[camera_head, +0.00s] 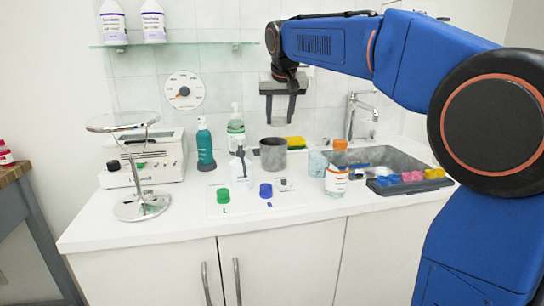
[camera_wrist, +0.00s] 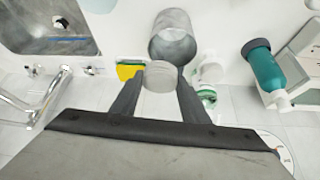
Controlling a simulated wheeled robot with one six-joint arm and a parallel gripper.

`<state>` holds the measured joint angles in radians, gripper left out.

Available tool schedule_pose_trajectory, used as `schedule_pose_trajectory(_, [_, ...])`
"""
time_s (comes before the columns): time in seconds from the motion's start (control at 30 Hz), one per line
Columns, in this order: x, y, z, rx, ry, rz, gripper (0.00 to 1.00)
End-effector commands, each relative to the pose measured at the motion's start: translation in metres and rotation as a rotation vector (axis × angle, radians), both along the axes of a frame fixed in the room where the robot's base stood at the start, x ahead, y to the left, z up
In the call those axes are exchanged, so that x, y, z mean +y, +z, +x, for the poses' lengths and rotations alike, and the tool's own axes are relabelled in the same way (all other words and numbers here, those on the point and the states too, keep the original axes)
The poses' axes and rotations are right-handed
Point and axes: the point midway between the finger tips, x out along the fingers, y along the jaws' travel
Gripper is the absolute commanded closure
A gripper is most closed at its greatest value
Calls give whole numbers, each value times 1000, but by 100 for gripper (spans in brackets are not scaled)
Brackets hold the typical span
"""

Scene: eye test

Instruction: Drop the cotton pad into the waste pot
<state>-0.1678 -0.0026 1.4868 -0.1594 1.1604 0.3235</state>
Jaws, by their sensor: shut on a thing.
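The waste pot is a grey open cylinder (camera_head: 273,162) standing on the white counter near the wall; its open mouth shows in the wrist view (camera_wrist: 174,46). My gripper (camera_head: 284,115) is above the pot, pointing down, well clear of its rim in the head view. In the wrist view my gripper (camera_wrist: 162,72) is shut on the cotton pad (camera_wrist: 159,79), a pale round disc between the fingertips. The pad overlaps the pot's near edge in that view.
A teal bottle (camera_head: 205,146) and a white bottle (camera_head: 240,170) stand left of the pot. A glass shelf (camera_head: 180,44) hangs upper left.

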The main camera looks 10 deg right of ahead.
Motion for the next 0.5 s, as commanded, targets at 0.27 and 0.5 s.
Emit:
schedule_pose_trajectory(0.27, [0, -5, 0, 0, 0, 0, 77])
schedule_pose_trajectory(0.5, [0, -4, 0, 0, 0, 0, 37])
